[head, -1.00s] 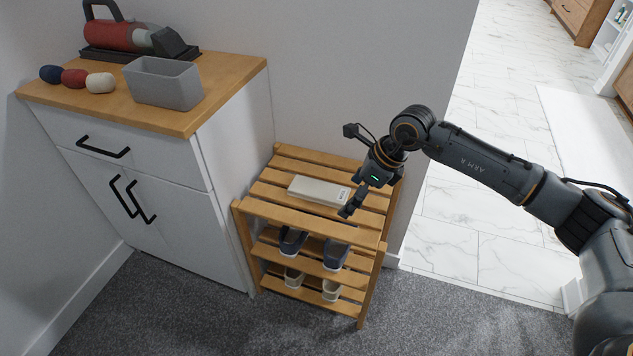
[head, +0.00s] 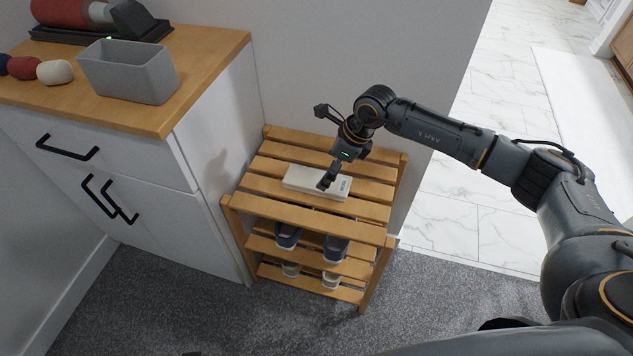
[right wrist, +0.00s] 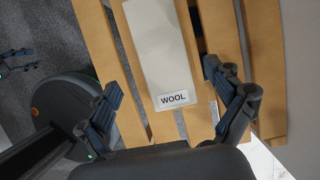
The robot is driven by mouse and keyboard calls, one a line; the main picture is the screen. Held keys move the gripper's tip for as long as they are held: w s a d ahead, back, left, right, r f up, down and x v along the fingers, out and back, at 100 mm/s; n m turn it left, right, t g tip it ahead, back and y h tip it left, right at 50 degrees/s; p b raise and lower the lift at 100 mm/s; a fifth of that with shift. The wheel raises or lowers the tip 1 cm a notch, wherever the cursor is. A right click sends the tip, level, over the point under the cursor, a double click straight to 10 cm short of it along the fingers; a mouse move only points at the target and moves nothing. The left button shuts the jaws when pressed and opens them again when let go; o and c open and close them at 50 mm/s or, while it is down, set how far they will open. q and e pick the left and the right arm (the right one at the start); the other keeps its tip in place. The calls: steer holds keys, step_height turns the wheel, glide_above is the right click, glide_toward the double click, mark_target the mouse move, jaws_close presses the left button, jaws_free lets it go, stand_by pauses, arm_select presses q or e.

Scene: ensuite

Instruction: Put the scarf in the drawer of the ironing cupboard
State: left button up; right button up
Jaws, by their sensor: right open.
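The scarf (head: 312,181) looks like a flat, cream folded bundle lying on the top slats of a wooden rack. Its label reads WOOL in the right wrist view (right wrist: 155,45). My right gripper (head: 328,180) is open above the scarf's label end. In the right wrist view its fingers (right wrist: 161,84) stand on either side of the scarf, apart from it. The white ironing cupboard (head: 215,140) stands left of the rack. Its drawer (head: 110,140) with a black bar handle is shut. My left gripper (right wrist: 18,61) shows small at the wrist view's left edge, its fingers apart.
The slatted rack (head: 310,228) holds shoes on its lower shelves. Carpet in front of the cupboard is clear. A wall stands behind the rack.

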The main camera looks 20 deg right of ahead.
mark_target(318, 179)
steer(key=x, duration=0.5)
steer(key=shift+w+a+f+b, duration=0.2)
steer(key=shift+w+f+b, duration=0.1)
steer(key=shift+w+b, duration=0.1)
arm_select(q)
steer(key=r, duration=0.3)
steer(key=shift+w, duration=0.35)
arm_select(e)
steer(key=shift+r, duration=0.1)
steer(key=c, duration=1.4)
